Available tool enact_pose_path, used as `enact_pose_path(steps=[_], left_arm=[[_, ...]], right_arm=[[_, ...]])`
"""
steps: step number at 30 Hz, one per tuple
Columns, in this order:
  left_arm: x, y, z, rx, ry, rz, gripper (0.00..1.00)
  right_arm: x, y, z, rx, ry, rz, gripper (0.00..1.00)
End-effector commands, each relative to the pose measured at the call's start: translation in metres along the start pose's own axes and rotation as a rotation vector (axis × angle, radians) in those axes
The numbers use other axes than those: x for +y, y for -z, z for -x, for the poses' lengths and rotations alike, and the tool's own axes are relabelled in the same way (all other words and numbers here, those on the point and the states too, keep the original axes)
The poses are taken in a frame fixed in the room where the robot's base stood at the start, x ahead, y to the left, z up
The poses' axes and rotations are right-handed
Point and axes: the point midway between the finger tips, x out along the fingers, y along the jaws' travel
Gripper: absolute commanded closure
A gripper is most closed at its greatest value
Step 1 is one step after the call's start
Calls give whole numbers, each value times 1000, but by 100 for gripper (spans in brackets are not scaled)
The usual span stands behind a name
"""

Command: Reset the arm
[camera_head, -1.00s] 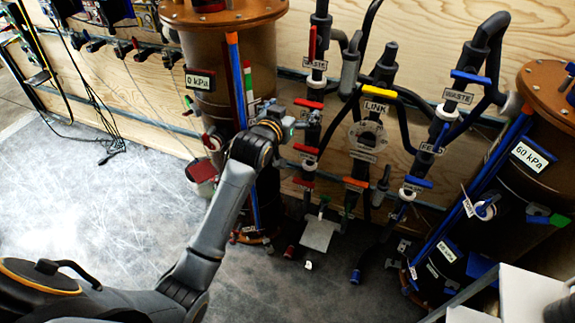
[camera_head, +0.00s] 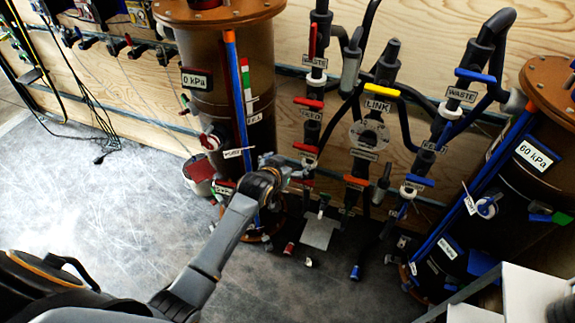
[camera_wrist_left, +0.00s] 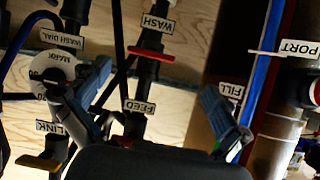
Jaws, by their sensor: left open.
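My left arm comes in from the lower left in the head view, and its left gripper (camera_head: 292,170) is in front of the valve piping, right of the left brown filter tank (camera_head: 205,110). In the left wrist view the fingers of the left gripper (camera_wrist_left: 155,92) are spread apart with nothing between them. Behind them are a pipe with a red handle (camera_wrist_left: 150,54) and a FEED label (camera_wrist_left: 138,106). The exact gap from the fingers to the pipes is unclear. My right gripper is not in view.
A yellow LINK handle (camera_head: 381,91) and several red and blue valve handles line the wooden wall. A right tank with a 60 kPa sign (camera_head: 537,155) stands at the right. A bucket (camera_head: 198,172) sits beside the left tank. The grey floor (camera_head: 110,215) at left is open.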

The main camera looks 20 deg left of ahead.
Motion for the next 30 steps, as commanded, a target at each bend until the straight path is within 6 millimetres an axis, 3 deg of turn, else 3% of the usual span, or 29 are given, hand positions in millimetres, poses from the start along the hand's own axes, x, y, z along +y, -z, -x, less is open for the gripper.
enact_pose_path(steps=[6, 23, 26, 29, 30], left_arm=[[1, -16, -2, -24, -1, -2, 0], [2, -19, -3, -28, -2, -3, 0], [3, -39, -5, -58, -3, -5, 0], [6, -89, -8, -128, -7, -12, 0], [8, -116, -7, -166, -9, -16, 0]], right_arm=[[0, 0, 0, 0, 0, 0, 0], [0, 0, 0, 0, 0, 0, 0], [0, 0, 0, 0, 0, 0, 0], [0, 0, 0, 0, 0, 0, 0], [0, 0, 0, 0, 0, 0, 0]])
